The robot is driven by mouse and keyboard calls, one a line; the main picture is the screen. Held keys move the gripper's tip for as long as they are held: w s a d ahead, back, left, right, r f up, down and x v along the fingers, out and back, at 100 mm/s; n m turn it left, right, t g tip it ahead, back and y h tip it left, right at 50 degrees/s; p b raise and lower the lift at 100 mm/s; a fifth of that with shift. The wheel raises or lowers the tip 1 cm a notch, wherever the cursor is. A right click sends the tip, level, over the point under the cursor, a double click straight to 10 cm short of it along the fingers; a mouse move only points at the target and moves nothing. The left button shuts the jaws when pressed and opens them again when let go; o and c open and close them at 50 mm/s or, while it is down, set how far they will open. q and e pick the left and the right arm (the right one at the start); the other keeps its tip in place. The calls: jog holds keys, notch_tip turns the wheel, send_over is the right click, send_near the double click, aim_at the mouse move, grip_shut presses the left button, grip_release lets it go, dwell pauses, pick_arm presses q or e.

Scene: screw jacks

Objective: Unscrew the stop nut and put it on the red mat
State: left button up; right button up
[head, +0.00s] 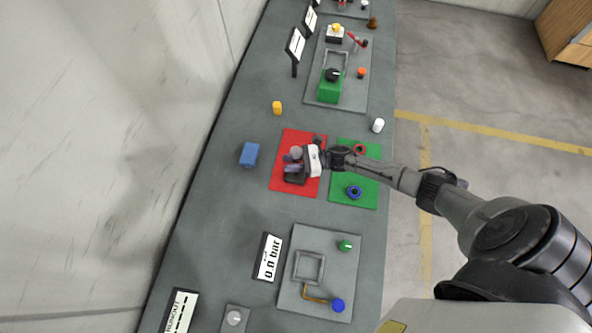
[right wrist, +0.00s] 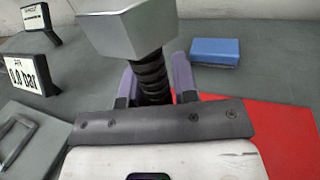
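The red mat (head: 281,184) lies mid-bench. My right gripper (head: 291,162) is low over it, its two purple fingers a little apart. In the right wrist view, a black threaded spindle (right wrist: 151,76) with a broad grey angular head (right wrist: 128,32) stands between the fingers, which also show there (right wrist: 156,80). The grey head also shows in the head view (head: 296,152). Contact between fingers and spindle is not clear, and the spindle's lower end is hidden behind my gripper. I cannot pick out a separate stop nut for sure. My left gripper is not in view.
A blue block (head: 250,154) lies left of the red mat. A yellow cylinder (head: 277,108) and white cylinder (head: 378,125) stand beyond. A pressure display (head: 268,257) stands nearer.

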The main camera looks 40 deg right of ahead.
grip_shut()
jog(key=shift+r, duration=0.1)
dwell(0.9)
